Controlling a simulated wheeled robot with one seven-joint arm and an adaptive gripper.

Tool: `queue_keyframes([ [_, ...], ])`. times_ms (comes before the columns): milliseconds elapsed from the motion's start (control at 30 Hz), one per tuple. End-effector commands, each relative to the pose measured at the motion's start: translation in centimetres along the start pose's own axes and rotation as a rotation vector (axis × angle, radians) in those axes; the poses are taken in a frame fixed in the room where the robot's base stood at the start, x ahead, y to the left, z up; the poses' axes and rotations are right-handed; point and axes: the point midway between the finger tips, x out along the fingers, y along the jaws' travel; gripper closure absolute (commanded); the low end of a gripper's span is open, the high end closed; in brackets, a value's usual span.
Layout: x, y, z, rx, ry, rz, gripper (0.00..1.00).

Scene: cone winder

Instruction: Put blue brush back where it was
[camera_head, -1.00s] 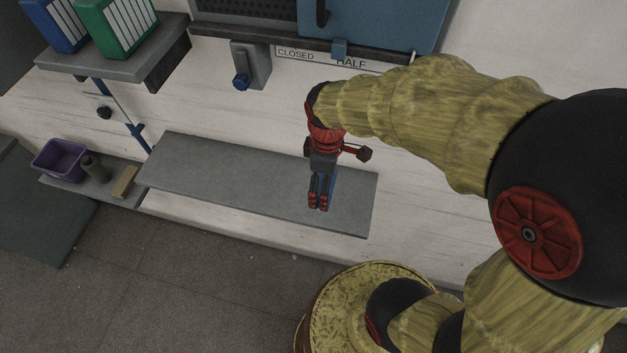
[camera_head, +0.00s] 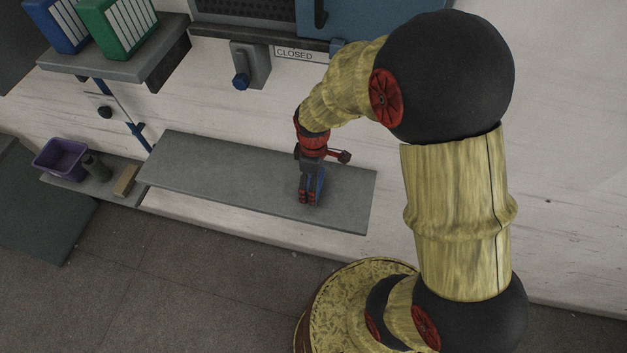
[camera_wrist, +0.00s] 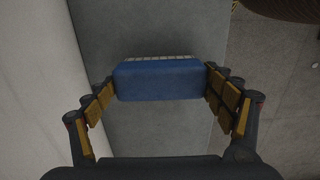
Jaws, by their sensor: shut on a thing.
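The blue brush (camera_wrist: 158,82) is held between the two fingers of my gripper (camera_wrist: 160,88) in the wrist view, with a row of pale bristles along its far edge. In the head view my gripper (camera_head: 309,196) is over the right half of the long grey shelf (camera_head: 225,182), and a strip of the blue brush (camera_head: 320,184) shows beside the fingers. The grey shelf surface (camera_wrist: 150,28) lies behind the brush in the wrist view. I cannot tell whether the brush touches the shelf.
The long shelf's left part is bare.

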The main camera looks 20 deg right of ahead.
Motion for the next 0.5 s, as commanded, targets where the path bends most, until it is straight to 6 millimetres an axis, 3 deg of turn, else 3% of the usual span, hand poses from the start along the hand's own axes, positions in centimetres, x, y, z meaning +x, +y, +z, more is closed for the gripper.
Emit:
queue_keyframes([
  [33,0.01,-0.02,0.02,0.000,0.000,0.000,0.41],
  [67,0.02,-0.03,0.03,0.000,-0.001,-0.001,0.17],
  [333,-0.02,-0.03,0.03,0.000,-0.001,-0.001,0.01],
  [500,-0.03,-0.03,0.03,0.000,0.000,-0.001,0.00],
])
